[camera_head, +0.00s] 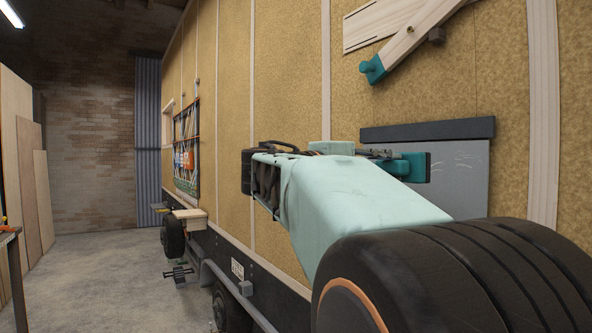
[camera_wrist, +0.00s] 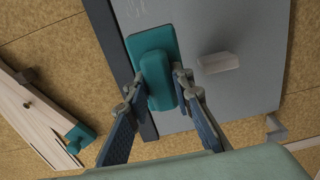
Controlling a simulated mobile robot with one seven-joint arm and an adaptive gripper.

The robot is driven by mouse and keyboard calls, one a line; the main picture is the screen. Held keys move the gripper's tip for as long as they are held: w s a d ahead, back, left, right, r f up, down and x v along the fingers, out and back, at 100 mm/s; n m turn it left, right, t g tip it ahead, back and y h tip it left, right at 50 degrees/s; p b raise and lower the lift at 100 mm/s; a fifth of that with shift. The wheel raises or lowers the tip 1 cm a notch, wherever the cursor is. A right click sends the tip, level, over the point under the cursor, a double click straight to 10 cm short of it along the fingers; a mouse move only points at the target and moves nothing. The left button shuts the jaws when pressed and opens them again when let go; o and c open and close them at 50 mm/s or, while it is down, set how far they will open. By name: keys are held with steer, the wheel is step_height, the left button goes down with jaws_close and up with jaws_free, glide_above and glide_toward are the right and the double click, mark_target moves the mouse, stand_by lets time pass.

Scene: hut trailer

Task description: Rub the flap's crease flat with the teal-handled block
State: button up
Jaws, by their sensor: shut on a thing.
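The flap is a grey panel (camera_head: 466,178) on the tan trailer wall, with a dark strip (camera_head: 430,129) along its top edge. Pale scratch-like marks show on it. In the wrist view the flap (camera_wrist: 250,85) fills the upper right, and the strip (camera_wrist: 119,65) runs down its left side. My gripper (camera_wrist: 160,88) is shut on the teal-handled block (camera_wrist: 154,55), which lies over the flap beside the strip. The block also shows in the head view (camera_head: 414,167), partly behind my arm. I cannot tell whether its underside touches the flap. The crease itself is not clearly visible.
A wooden bar (camera_head: 415,32) with a teal end is above the flap; it also shows in the wrist view (camera_wrist: 40,120). A small pale block (camera_wrist: 217,63) stands out from the flap. A wooden step (camera_head: 188,214) juts from the trailer. The floor (camera_head: 110,270) on the left is clear.

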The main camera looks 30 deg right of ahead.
steer(key=shift+a, duration=0.1)
steer(key=shift+s+a, duration=0.15)
steer(key=shift+a, duration=1.25)
